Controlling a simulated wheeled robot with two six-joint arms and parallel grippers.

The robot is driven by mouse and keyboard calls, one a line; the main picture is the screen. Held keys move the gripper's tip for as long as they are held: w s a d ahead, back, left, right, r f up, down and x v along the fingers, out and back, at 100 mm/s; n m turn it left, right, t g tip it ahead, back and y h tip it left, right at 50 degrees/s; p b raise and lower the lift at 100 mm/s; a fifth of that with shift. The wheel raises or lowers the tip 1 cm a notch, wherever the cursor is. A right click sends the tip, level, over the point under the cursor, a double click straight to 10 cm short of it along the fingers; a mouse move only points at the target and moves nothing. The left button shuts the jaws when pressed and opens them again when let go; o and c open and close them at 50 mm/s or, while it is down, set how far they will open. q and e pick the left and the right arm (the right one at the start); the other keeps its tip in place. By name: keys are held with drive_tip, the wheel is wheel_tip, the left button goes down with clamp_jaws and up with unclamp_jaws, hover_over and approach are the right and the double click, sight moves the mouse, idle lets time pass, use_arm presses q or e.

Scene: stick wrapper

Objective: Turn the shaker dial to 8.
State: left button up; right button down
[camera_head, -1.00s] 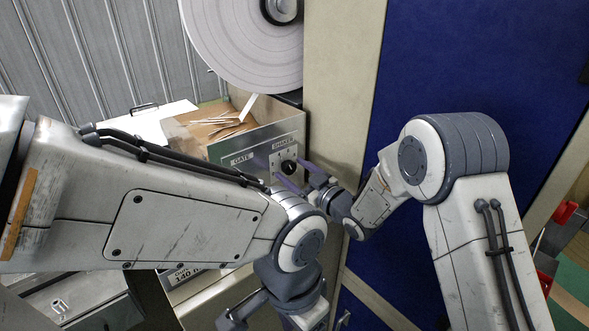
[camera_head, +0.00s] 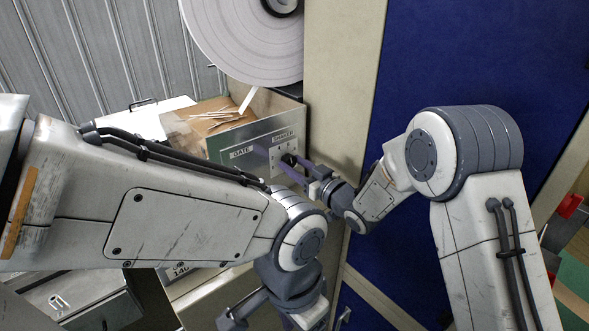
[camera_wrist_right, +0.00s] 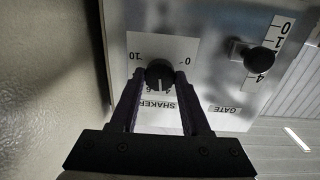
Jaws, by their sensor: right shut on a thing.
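The shaker dial (camera_wrist_right: 160,73) is a round black knob with a white mark, on a white scale plate on the metal panel (camera_head: 244,151). In the right wrist view its mark points down, near the small numerals 4 and 6; 10 is at the left and 0 at the right. My right gripper (camera_head: 291,171) has its two dark fingers on either side of the dial and is shut on it; the fingers also show in the right wrist view (camera_wrist_right: 160,92). My left gripper (camera_head: 236,316) hangs low at the bottom, partly hidden by its arm and away from the panel.
A black gate knob (camera_wrist_right: 258,59) sits beside the dial on the same panel. An open bin with a brown bed (camera_head: 205,118) and loose sticks is behind the panel. A large white reel (camera_head: 245,40) is above. A blue cabinet door (camera_head: 430,70) stands to the right.

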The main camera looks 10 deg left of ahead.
drive_tip(key=m+b, duration=0.1)
drive_tip(key=m, duration=0.1)
drive_tip(key=shift+f+m, duration=0.1)
drive_tip(key=shift+m, duration=0.3)
drive_tip(key=m, duration=0.3)
drive_tip(key=shift+m, duration=0.3)
drive_tip(key=m, duration=0.3)
drive_tip(key=shift+m, duration=0.3)
drive_tip(key=shift+m+p, duration=0.4)
drive_tip(key=shift+m, duration=2)
drive_tip(key=shift+c, duration=1.8)
unclamp_jaws()
drive_tip(key=shift+d, duration=0.1)
